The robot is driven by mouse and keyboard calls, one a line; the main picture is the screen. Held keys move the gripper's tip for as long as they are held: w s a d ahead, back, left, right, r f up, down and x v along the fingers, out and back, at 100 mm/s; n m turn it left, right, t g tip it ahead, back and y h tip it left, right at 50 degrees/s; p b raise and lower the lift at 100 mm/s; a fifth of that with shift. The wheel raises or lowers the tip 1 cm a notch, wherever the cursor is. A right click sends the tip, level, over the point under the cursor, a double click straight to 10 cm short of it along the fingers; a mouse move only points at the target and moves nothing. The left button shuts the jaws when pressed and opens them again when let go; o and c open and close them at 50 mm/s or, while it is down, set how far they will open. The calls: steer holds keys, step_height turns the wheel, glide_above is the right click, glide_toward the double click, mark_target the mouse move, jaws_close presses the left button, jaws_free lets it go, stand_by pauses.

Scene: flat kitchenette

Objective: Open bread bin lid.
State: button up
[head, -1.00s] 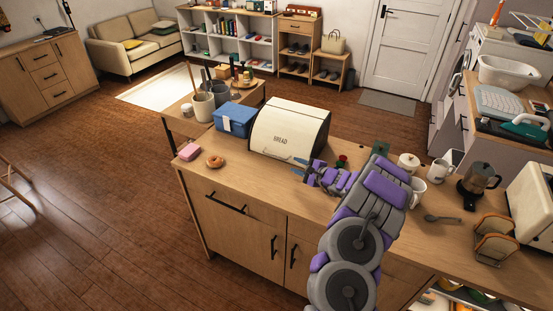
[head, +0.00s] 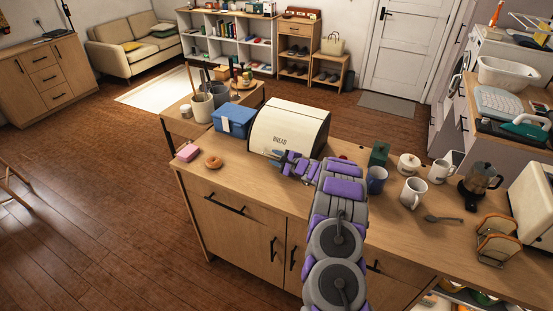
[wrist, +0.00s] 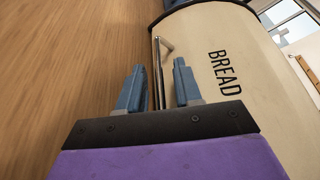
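The cream bread bin (head: 298,122) with BREAD on its curved front stands on the wooden counter, its lid down. In the wrist view, its lid (wrist: 225,75) fills the right side. A thin metal bar handle (wrist: 157,65) runs along the lid's lower front edge. My gripper (head: 277,158) is low in front of the bin. In the wrist view my gripper (wrist: 157,80) is open, with the handle bar showing in the gap between the two blue fingers, apart from both. I cannot tell how deep the bar sits between them. My gripper hides the handle in the head view.
A blue box (head: 235,120) stands close to the bin's left. A donut (head: 213,162) and a pink sponge (head: 188,151) lie on the left end of the counter (head: 235,178). A blue mug (head: 376,180), a white mug (head: 412,193) and a green box (head: 379,154) stand to my arm's right.

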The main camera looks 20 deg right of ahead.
jaws_close()
steer(key=shift+f, duration=0.1)
stand_by(0.4)
